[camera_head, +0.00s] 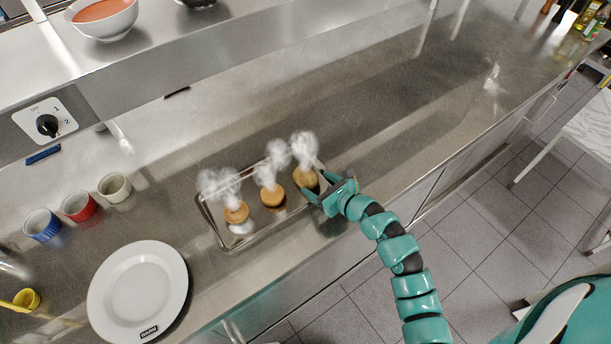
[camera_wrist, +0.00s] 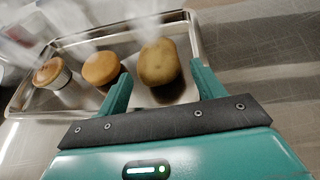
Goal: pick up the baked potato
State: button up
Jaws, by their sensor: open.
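The baked potato (camera_head: 306,179) is brown and steaming at the right end of a shallow metal tray (camera_head: 213,221). In the wrist view the potato (camera_wrist: 158,63) lies ahead of my gripper (camera_wrist: 160,82), roughly between the lines of its two fingers. My gripper (camera_head: 325,191) is open and empty, at the tray's right end close to the potato. I cannot tell whether a finger touches it. Two steaming golden-topped items, which look like muffins, stand left of it: one in the middle (camera_head: 273,195) and one at the left (camera_head: 236,212).
A white plate (camera_head: 138,290) lies on the steel counter at the lower left. Blue (camera_head: 42,225), red (camera_head: 79,207) and white (camera_head: 114,187) cups stand behind it. A steel shelf (camera_head: 180,60) runs above the back. The counter right of the tray is clear.

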aim_at(313, 182)
jog(key=shift+w+a+p, duration=0.25)
jog(key=shift+a+p, duration=0.05)
jog(key=shift+a, duration=0.1)
jog(key=shift+f+p+x, duration=0.25)
jog(key=shift+p+x, duration=0.6)
jog(key=shift+x, duration=1.2)
jog(key=shift+s, duration=0.2)
jog(key=c, duration=0.8)
jog(key=shift+r, duration=0.1)
